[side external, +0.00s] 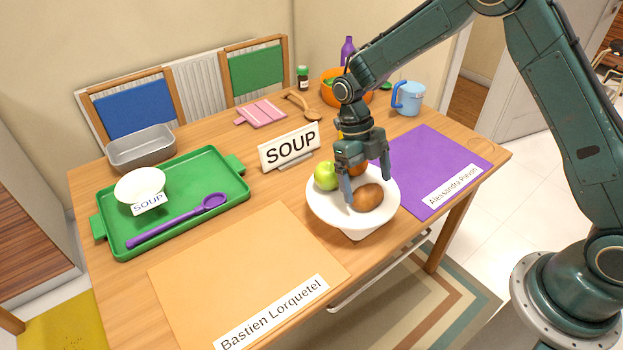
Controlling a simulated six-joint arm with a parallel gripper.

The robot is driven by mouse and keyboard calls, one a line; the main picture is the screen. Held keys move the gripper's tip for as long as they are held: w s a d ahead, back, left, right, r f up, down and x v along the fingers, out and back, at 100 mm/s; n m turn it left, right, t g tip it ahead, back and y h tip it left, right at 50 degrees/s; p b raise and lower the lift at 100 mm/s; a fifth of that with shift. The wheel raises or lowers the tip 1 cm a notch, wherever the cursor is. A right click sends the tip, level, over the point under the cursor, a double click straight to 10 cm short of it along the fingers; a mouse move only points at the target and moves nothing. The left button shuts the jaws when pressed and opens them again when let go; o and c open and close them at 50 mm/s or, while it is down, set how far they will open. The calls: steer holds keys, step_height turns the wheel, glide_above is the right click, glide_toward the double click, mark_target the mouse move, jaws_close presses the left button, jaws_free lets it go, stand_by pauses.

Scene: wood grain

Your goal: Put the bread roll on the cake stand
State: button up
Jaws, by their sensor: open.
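The bread roll (368,198) is brown and oval. It lies on the white cake stand (330,213), towards the front of its plate. A green apple (326,176) sits on the stand to the left of the roll, and an orange-brown round item (357,168) is partly hidden behind my gripper. My gripper (367,188) points down over the stand. Its fingers are apart, one left of the roll and one to the right and behind it. I cannot tell whether either finger touches the roll.
A SOUP sign (290,146) stands just left of the stand. A green tray (210,169) holds a white bowl (139,184) and purple ladle (178,222). An orange placemat (245,265) lies clear in front; a purple placemat (415,160) lies right. A blue mug (410,99) stands behind.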

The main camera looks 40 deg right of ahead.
steer(key=v, duration=0.9)
steer(key=shift+r, duration=0.4)
steer(key=shift+w, duration=0.1)
step_height(320, 180, up, 10)
steer(key=m+t, duration=0.3)
steer(key=m, duration=0.6)
glide_above(377, 188)
steer(key=s+d+r+m+t, duration=0.1)
steer(key=s+r+m+t, duration=0.1)
steer(key=s+r+m, duration=0.5)
steer(key=s+d+m+t, duration=0.1)
steer(key=s+m+t, duration=0.1)
steer(key=s+m, duration=0.5)
steer(key=s+d+f+m+t, duration=0.1)
steer(key=s+m+t, duration=0.2)
steer(key=s+m, duration=0.4)
steer(key=shift+d+m, duration=0.3)
steer(key=shift+m, duration=2.7)
